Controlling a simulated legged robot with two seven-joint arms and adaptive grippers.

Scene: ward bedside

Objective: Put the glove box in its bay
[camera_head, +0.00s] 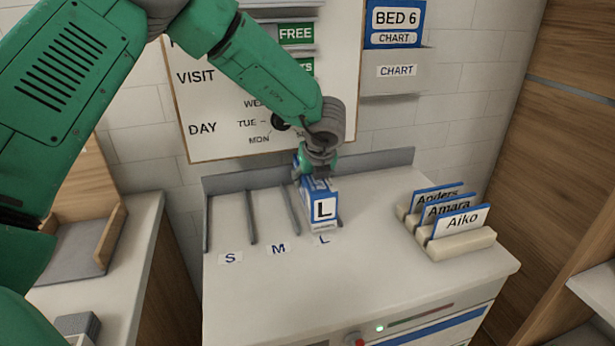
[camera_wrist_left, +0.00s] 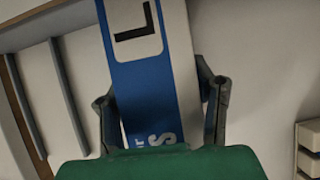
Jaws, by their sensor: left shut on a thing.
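The glove box (camera_head: 320,207) is blue and white with a large L on its front. It is upright at the L bay (camera_head: 324,239), beside a divider; I cannot tell if it rests on the cabinet top. My left gripper (camera_head: 318,170) is above it and shut on it. In the left wrist view the glove box (camera_wrist_left: 146,65) fills the space between the fingers of my left gripper (camera_wrist_left: 163,110). The S bay (camera_head: 230,258) and the M bay (camera_head: 278,249) are empty. My right gripper is not in view.
A rack with name cards Anders, Amara and Aiko (camera_head: 450,238) stands on the right of the cabinet top (camera_head: 400,290). A visit board (camera_head: 215,120) hangs behind, with a BED 6 chart holder (camera_head: 396,75) to its right. The cabinet top's front is clear.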

